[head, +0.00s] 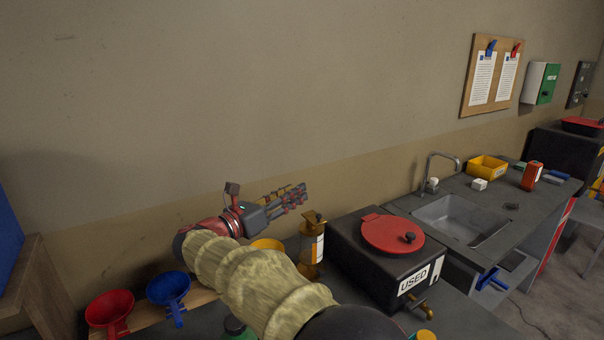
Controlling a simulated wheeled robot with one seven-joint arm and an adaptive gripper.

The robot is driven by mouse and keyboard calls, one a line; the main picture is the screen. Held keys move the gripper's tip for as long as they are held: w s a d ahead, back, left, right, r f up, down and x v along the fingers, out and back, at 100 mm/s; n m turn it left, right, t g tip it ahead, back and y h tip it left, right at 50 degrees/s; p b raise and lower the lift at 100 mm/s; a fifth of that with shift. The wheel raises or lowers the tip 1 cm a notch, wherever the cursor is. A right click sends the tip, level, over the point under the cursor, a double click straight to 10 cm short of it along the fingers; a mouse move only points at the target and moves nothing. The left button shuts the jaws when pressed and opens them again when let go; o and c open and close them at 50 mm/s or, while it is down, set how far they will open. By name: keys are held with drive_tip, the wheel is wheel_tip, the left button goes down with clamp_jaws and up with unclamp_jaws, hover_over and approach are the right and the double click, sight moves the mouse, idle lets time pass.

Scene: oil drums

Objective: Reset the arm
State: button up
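My arm reaches up from the bottom of the head view over the counter, with a pale fabric-like cover on its links. My gripper (298,192) is at its end, above the back of the counter near the wall, pointing right. Its fingers are small and seen from the side, so I cannot tell whether they are open or shut. I see no object clearly held in it.
Below my arm are a red funnel (110,308), a blue funnel (169,289) and a partly hidden yellow one (268,244). An amber bottle (312,247) stands beside the black "USED" drum box (372,262) with red lid (392,234). A sink (462,219) lies right.

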drive_tip(key=w+d+r+n+t+y+p, duration=0.1)
drive_tip(key=w+d+r+n+t+y, duration=0.1)
drive_tip(key=r+n+t+y, duration=0.3)
drive_tip(key=w+d+r+n+y, duration=0.1)
drive_tip(key=d+r+n+y, duration=0.1)
drive_tip(key=r+n, duration=0.45)
drive_tip(key=s+d+r+n+y+p, duration=0.25)
drive_tip(key=s+n+y, duration=0.35)
drive_tip(key=n, duration=0.5)
drive_tip(key=s+d+f+n+g, duration=0.4)
drive_tip(key=s+d+f+n, duration=0.2)
drive_tip(key=s, duration=0.6)
drive_tip(key=s+d+f+n+g+p, duration=0.1)
drive_tip(key=s+d+f+n+g, duration=0.3)
drive_tip(key=s+f, duration=0.6)
drive_tip(key=s+d+f+n+g+p, duration=0.1)
drive_tip(key=s+d+f+n+g, duration=0.4)
drive_tip(key=s, duration=1)
wheel_tip(320, 180, down, 3)
drive_tip(key=d+n, duration=0.3)
drive_tip(key=n, duration=0.2)
drive_tip(key=shift+s+h, duration=0.3)
drive_tip(key=shift+s, duration=0.05)
